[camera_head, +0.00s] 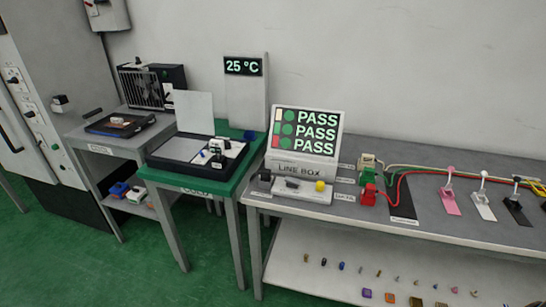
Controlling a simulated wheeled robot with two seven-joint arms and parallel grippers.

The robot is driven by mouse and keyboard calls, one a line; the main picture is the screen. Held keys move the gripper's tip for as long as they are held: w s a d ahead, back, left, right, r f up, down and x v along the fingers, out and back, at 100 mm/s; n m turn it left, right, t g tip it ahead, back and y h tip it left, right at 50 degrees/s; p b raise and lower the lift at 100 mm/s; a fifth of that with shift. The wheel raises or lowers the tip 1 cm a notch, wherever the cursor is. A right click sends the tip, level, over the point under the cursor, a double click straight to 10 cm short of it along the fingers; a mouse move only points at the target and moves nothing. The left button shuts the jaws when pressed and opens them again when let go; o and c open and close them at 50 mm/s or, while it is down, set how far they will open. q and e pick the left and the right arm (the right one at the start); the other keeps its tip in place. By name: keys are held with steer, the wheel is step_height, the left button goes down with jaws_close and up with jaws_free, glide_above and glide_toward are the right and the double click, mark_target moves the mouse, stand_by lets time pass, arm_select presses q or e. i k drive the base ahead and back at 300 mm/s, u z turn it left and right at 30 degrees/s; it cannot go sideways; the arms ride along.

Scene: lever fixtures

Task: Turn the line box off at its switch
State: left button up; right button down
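The line box (303,169) stands at the left end of the grey bench on the right, labelled "LINE BOX". Its tilted screen (306,131) is lit and shows PASS in several rows, with coloured marks at the left. A low pale panel (301,192) lies in front of it, with a small dark part (292,184) in the middle, a black part (265,176) at the left end and a yellow knob (320,186) at the right. Which part is the switch, and its position, are too small to tell. Neither of my grippers is in view.
Red (368,195) and green (367,175) blocks with cables stand right of the box. Pink (450,195), white (483,201) and black (517,208) lever fixtures stand farther right. A green-topped table (193,184) is at the left. Small parts lie on the shelf below.

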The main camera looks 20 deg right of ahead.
mark_target(297, 182)
steer(key=z, duration=2.45)
steer(key=i, duration=1.15)
steer(key=u, duration=2.9)
